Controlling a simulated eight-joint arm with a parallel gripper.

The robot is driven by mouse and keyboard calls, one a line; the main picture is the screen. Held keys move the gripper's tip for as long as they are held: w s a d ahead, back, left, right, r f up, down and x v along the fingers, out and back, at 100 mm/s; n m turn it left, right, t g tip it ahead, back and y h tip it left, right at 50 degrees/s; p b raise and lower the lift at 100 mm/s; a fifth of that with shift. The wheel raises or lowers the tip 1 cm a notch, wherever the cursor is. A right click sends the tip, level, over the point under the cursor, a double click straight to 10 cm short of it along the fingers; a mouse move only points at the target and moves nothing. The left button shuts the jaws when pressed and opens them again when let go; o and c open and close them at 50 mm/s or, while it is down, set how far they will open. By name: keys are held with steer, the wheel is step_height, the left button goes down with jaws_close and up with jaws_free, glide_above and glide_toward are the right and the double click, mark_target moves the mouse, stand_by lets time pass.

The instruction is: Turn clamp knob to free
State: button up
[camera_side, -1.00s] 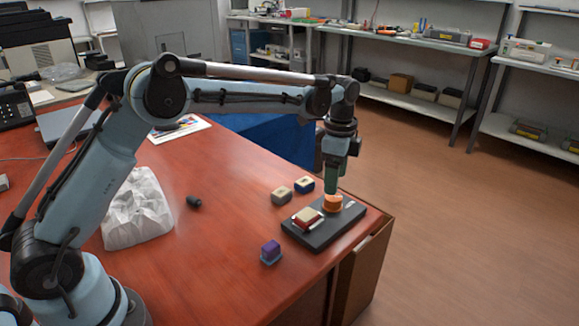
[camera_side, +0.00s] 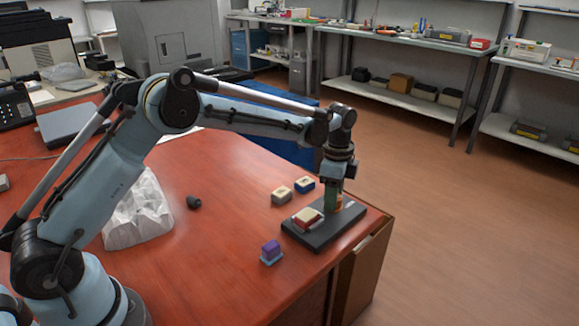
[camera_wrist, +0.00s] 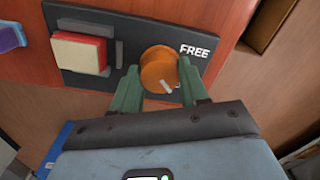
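The orange clamp knob (camera_wrist: 158,68) sits on the dark base plate (camera_wrist: 88,18), with its white pointer line towards the lower right in the wrist view. The white word FREE (camera_wrist: 195,50) is printed to the knob's upper right. My gripper (camera_wrist: 160,80) points down with its green fingers on either side of the knob; it also shows in the side view (camera_side: 332,200). The fingers look very close to the knob, but I cannot tell whether they press on it. A cream and red cartridge (camera_wrist: 80,50) sits on the plate beside the knob; it also shows in the side view (camera_side: 307,217).
A purple and blue cartridge (camera_side: 270,252) stands left of the plate. Two cream-topped cartridges (camera_side: 282,196) (camera_side: 305,185) stand behind it. A small black cylinder (camera_side: 194,202) and a crumpled white piece (camera_side: 138,215) lie farther left. The table edge is close to the plate's right.

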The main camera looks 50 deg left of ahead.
steer(key=c, duration=0.3)
steer(key=n, duration=0.3)
steer(key=shift+n, duration=0.4)
steer(key=n, duration=0.4)
steer(key=shift+n, duration=0.3)
steer(key=n, duration=0.4)
steer(key=shift+n, duration=2.7)
